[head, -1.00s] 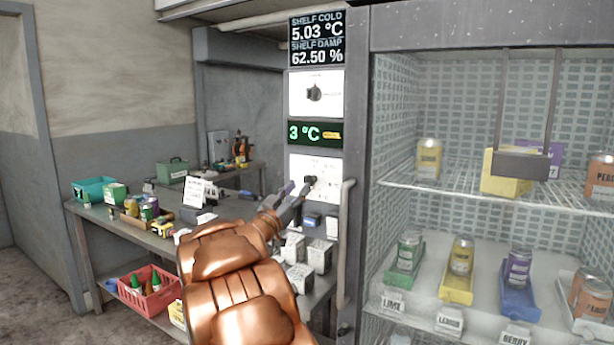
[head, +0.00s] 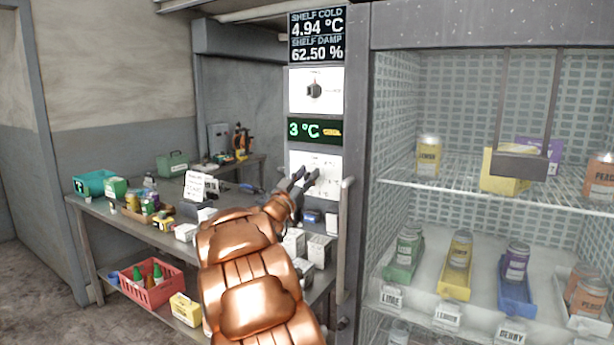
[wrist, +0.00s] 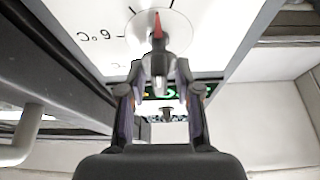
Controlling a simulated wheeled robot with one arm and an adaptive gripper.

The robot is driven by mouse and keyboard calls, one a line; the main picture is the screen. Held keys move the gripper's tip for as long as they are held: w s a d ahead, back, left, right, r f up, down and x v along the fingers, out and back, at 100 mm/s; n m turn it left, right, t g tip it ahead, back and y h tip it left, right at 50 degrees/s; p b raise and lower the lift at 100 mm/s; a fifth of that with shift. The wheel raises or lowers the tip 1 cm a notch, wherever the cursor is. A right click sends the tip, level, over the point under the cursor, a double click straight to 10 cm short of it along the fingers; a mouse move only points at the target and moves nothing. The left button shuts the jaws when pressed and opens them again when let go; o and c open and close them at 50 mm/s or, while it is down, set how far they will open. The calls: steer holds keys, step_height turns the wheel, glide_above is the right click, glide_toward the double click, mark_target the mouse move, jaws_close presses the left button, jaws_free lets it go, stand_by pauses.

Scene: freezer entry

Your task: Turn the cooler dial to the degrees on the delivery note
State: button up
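The lower white dial panel (head: 318,161) is on the post left of the glass cooler. My gripper (head: 305,176) is in front of it and covers most of its knob. In the wrist view, the grey knob (wrist: 158,62) with a red pointer (wrist: 157,25) sits between the two fingers of my gripper (wrist: 160,75). An upside-down degree mark is printed beside the dial. A green display (head: 315,131) above reads 3 °C. A white paper on a stand (head: 200,186), perhaps the delivery note, is on the bench, too small to read.
A second dial (head: 314,90) is above the display. The top screen (head: 316,38) reads shelf cold 4.94 °C. A vertical handle (head: 345,235) runs close to the right of the panel. The bench (head: 150,235) at left holds boxes and jars.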

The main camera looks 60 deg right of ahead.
jaws_close()
steer(key=shift+f, duration=0.1)
steer(key=shift+m+g+b, duration=0.6)
steer(key=shift+m, duration=0.2)
steer(key=shift+s+m+g+b, duration=0.2)
steer(key=shift+m+g+b, duration=0.7)
steer(key=shift+m, duration=1)
steer(key=shift+o, duration=1.7)
jaws_free()
steer(key=shift+a, duration=0.1)
